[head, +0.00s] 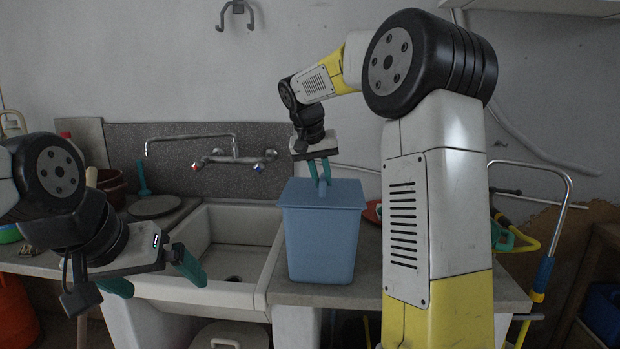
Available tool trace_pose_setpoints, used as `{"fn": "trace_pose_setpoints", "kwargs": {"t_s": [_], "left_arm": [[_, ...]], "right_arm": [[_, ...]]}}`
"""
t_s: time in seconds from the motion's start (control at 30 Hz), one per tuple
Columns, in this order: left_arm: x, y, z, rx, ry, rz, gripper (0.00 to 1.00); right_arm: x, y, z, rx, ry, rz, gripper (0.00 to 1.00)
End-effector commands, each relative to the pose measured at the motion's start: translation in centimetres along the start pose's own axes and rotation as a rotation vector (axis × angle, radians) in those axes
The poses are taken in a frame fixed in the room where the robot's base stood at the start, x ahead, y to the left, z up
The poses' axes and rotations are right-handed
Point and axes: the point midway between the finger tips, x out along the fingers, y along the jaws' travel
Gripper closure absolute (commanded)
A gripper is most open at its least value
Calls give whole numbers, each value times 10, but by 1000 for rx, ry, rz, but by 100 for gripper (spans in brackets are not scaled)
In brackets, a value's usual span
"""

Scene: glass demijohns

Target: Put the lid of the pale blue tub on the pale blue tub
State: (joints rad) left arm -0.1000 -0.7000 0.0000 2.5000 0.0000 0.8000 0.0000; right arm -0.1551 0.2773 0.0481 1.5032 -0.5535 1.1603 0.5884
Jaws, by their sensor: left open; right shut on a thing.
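The pale blue tub (322,248) stands upright on the counter, just right of the sink. Its lid (345,193), the same blue, lies level across the tub's mouth and covers it. I cannot tell whether it rests fully on the rim or is a hair above it. My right gripper (321,178) points down from above, shut on the small upright grip in the middle of the lid. My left gripper (152,281) is open and empty at the lower left, in front of the sink and apart from the tub.
The sink (228,250) lies left of the tub, with a wall tap (235,158) behind it. A dark round board (154,206) and a brown pot (112,187) are on the left. A metal-and-yellow tubular frame (545,270) stands at the right.

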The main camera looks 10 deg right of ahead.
Motion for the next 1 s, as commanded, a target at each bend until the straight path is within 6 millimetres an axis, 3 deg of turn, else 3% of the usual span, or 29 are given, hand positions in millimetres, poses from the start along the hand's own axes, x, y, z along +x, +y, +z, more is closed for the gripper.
{"fn": "trace_pose_setpoints", "kwargs": {"t_s": [0.43, 0.47, 0.6, 0.8, 0.9, 1.0], "left_arm": [[0, 0, 0, 0, 0, 0, 0], [0, 0, 0, 0, 0, 0, 0], [0, 0, 0, 0, 0, 0, 0], [0, 0, 0, 0, 0, 0, 0], [0, 0, 0, 0, 0, 0, 0], [0, 0, 0, 0, 0, 0, 0]], "right_arm": [[2, 0, 1, 0, 0, 0, 100], [2, 0, 1, 0, 0, 0, 81], [2, 0, 1, 0, 0, 0, 57], [2, 0, 1, 0, 0, 0, 57], [2, 0, 1, 0, 0, 0, 43], [2, 0, 1, 0, 0, 0, 43]]}}
